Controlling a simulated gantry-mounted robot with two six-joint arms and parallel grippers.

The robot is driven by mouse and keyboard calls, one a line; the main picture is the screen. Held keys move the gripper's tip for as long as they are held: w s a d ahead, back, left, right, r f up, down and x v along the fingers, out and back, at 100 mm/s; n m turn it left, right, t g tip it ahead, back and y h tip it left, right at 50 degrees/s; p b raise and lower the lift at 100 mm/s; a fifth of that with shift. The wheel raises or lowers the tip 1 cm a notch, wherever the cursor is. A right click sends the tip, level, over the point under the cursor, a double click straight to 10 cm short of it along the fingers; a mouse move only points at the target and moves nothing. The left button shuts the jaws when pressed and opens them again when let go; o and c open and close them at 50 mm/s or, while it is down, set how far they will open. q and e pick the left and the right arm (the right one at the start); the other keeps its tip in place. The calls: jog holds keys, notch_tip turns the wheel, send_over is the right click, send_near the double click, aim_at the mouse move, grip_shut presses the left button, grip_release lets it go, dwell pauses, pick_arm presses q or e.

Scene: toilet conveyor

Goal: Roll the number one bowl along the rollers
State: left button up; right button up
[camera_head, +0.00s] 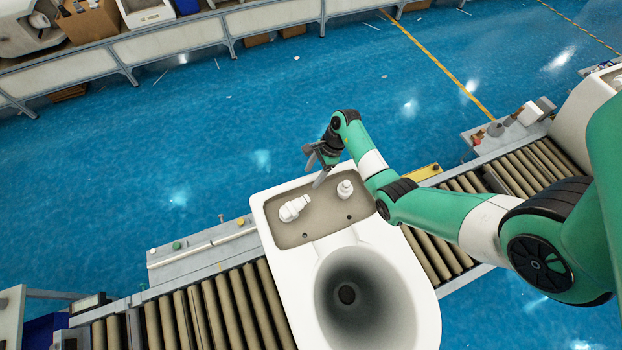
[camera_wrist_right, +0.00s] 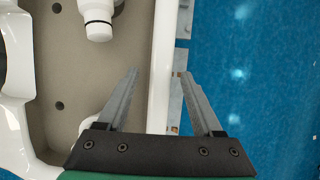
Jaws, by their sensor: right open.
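The white toilet bowl (camera_head: 408,290) sits on the conveyor rollers (camera_head: 215,312), its open tank section at the far side. Two white fittings, one lying (camera_head: 294,208) and one upright (camera_head: 345,189), are in the tank recess. No number shows on the bowl. My right gripper (camera_head: 316,172) is open and empty at the tank's far rim. In the right wrist view its fingers (camera_wrist_right: 158,75) lie on either side of the white rim (camera_wrist_right: 163,50). I cannot tell whether they touch it. My left gripper is out of view.
Free rollers run left of the bowl and right (camera_head: 520,170) toward another white ceramic piece (camera_head: 580,105). A grey side rail (camera_head: 200,245) with buttons edges the conveyor. Beyond is open blue floor (camera_head: 250,120), with a long bench (camera_head: 180,45) at the back.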

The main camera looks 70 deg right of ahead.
jog(key=shift+x, duration=1.05)
grip_shut()
dwell(0.6)
